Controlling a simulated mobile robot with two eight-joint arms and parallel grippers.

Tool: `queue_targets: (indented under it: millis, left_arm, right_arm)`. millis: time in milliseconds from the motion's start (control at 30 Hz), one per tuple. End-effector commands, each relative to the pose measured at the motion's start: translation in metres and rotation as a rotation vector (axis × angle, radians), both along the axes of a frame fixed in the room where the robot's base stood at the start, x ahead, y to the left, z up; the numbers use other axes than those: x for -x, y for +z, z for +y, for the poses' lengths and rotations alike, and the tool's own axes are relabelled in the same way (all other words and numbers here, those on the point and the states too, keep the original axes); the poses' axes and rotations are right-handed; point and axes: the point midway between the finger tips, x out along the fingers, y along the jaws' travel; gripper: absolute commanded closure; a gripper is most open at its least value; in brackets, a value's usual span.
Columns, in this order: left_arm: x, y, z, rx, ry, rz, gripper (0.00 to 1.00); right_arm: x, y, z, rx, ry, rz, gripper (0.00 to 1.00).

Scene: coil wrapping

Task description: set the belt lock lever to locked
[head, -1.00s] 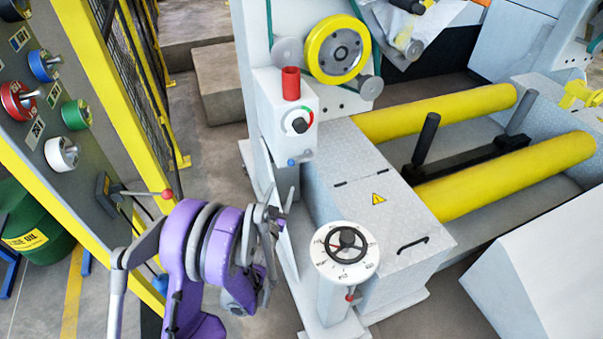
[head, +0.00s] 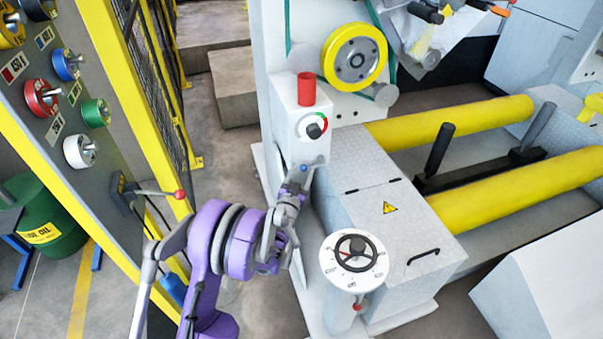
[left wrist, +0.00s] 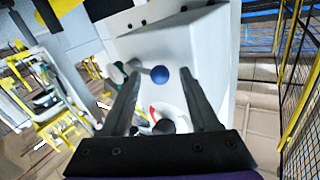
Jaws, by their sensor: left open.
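A small lever with a blue ball (head: 304,168) sits low on the front of the white control box (head: 285,120), below a red-green dial (head: 314,127). No label reads, so I cannot confirm it is the belt lock lever. My left gripper (head: 298,184) is just below the blue ball in the head view, partly covering that area. In the left wrist view my left gripper (left wrist: 155,84) is open, and the blue ball (left wrist: 161,74) shows between its fingers. A short grey rod shows beside the ball. Contact cannot be told. My right gripper is not in view.
A red cylinder (head: 306,89) tops the box. A handwheel pedestal (head: 353,262) stands to the lower right. A lever with a red ball (head: 179,194) projects from the left panel. Yellow fence posts and mesh (head: 150,80) stand left of the box.

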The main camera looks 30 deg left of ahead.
Motion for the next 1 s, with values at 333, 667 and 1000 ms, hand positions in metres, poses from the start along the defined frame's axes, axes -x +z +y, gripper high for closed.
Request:
queue_targets:
  millis: [333, 667, 1000]
  left_arm:
    - [0.0004, 0.0001, -0.0001, 0.000, 0.000, 0.000, 0.82]
    - [0.0005, 0.0000, -0.0002, 0.000, 0.000, 0.000, 1.00]
    - [0.0006, 0.0000, -0.0003, 0.000, 0.000, 0.000, 1.00]
  right_arm:
    - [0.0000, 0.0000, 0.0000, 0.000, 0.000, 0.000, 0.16]
    - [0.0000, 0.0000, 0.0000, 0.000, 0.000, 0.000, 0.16]
    - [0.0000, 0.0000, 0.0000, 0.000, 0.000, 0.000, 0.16]
